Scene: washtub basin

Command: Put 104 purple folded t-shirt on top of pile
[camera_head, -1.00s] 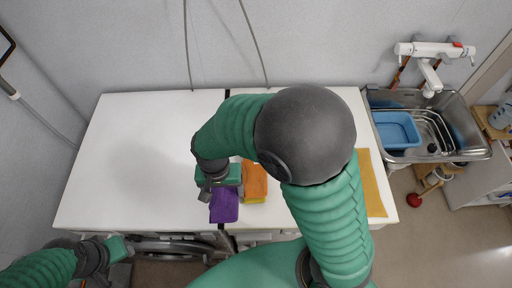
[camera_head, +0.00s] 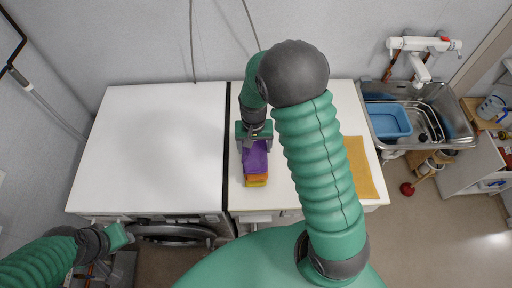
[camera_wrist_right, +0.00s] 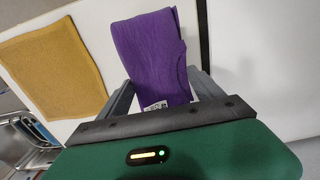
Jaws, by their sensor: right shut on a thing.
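The purple folded t-shirt (camera_head: 256,159) is over the pile, whose orange (camera_head: 257,179) and yellow (camera_head: 256,184) edges show at the shirt's near end. I cannot tell whether the purple shirt touches the pile. My right gripper (camera_head: 255,143) is shut on the purple shirt at its far part. In the right wrist view the purple shirt (camera_wrist_right: 150,55) extends out between the two grey fingers, with a small white tag near the palm; the pile under it is hidden. My left gripper (camera_head: 128,237) hangs in front of the left worktop edge, too small to read.
A mustard-yellow cloth (camera_head: 361,168) lies flat at the right of the white worktop (camera_head: 215,187); it also shows in the right wrist view (camera_wrist_right: 55,68). The left white worktop (camera_head: 150,145) is clear. A sink with a blue basin (camera_head: 388,121) stands at the right.

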